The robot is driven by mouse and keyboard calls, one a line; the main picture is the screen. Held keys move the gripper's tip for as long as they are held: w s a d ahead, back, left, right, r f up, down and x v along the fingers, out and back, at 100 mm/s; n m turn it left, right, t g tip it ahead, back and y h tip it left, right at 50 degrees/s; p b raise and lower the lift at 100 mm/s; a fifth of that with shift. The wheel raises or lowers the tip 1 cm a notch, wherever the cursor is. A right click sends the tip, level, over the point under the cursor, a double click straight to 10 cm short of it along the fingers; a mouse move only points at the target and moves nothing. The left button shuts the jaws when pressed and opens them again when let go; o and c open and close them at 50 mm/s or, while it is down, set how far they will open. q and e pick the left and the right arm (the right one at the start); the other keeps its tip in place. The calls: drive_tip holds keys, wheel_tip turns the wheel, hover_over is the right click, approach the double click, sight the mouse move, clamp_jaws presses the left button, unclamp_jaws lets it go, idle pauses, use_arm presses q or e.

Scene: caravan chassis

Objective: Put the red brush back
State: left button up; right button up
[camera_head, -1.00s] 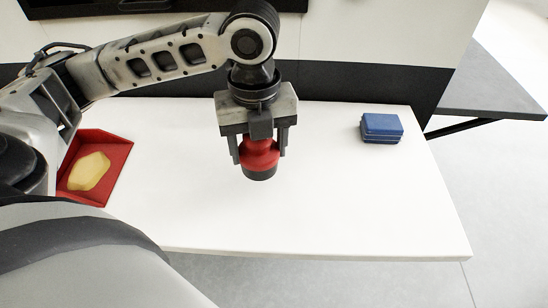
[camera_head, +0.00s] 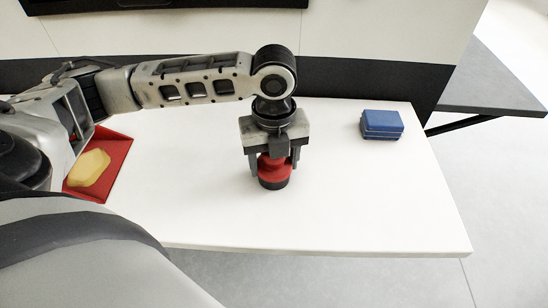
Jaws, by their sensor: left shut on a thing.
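The red brush (camera_head: 273,172) has a red body and a dark lower end. It is upright near the middle of the white table. My left gripper (camera_head: 274,160) points down from above and is shut on the red brush, with a finger on each side. The brush's top is hidden by the gripper. I cannot tell whether its dark bottom touches the table or hangs just above it. My right gripper is out of view.
A blue box-like block (camera_head: 381,125) sits at the table's back right. A red tray (camera_head: 119,158) with a yellow sponge-like piece (camera_head: 90,168) is at the left, partly behind my arm. The white table (camera_head: 380,205) is clear at the front and right. A grey surface (camera_head: 495,85) stands beyond it.

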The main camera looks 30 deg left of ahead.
use_arm(q)
drive_tip(key=o, duration=1)
drive_tip(key=shift+c, duration=0.2)
wheel_tip(320, 180, up, 12)
drive_tip(key=shift+r+p, duration=0.15)
drive_tip(key=shift+p, duration=0.2)
